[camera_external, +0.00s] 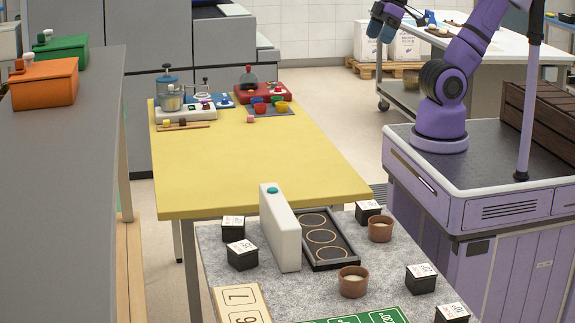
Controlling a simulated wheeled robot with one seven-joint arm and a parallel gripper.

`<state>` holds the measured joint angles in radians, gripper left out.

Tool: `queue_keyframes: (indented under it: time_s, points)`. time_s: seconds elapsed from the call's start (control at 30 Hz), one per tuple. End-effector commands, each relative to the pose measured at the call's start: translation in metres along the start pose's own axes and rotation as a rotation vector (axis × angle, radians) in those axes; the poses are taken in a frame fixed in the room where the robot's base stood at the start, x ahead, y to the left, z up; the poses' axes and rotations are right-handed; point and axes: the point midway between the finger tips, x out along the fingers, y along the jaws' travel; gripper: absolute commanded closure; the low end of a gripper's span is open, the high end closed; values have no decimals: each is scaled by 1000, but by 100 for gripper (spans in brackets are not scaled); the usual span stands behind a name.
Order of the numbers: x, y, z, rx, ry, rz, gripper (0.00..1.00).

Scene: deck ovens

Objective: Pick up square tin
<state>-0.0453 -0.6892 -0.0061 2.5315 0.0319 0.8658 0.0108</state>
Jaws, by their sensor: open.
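Several small black square boxes with white printed tops stand on the grey speckled table at the front. One is left of the white upright panel (281,229), a black box (242,258), with another black box (233,232) just behind it. A third black box (367,214) is at the back right, and more stand at the front right. I cannot tell which of these, if any, is the square tin. My gripper (381,30) is open and empty, high at the top right, far from the boxes.
The grey table also holds a black tray with three rings (342,255), brown cups (380,230) and a green number board (372,316). The yellow table (260,165) behind is mostly clear, with small appliances at its far end. A grey counter (70,150) stands at left.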

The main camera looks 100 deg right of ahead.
Motion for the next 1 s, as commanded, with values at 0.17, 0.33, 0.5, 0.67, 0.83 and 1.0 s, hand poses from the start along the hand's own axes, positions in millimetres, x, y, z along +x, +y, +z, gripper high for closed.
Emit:
queue_keyframes:
  time_s: [0.17, 0.33, 0.5, 0.67, 0.83, 1.0]
  points:
    - [43, -24, -20, -7, -73, -71, 6]
    - [86, -51, -32, -3, -138, -120, 6]
    - [131, -79, -35, 5, -203, -147, 6]
    - [174, -105, -29, 13, -262, -152, 6]
    - [221, -130, -15, 21, -321, -135, 6]
    - [267, -152, 8, 24, -372, -98, 6]
